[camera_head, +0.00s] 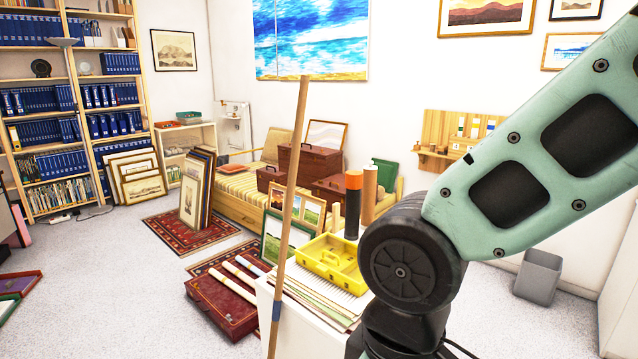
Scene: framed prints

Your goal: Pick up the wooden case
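Several reddish-brown cases are in view, and I cannot tell which one is the wooden case. A large brown case (318,164) sits on the striped bench by the back wall. A smaller brown case (269,177) is to its left, and another brown case (329,187) is in front at right, partly hidden by frames and tubes. A dark red case (222,306) lies flat on the floor with rolled papers on it. My pale green arm comes in from the right, apart from all the cases. My gripper is out of view.
A yellow box (335,263) sits on papers on a white cabinet (301,335) in the foreground. A wooden pole (291,190) stands upright before it. Grey floor at left is mostly clear.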

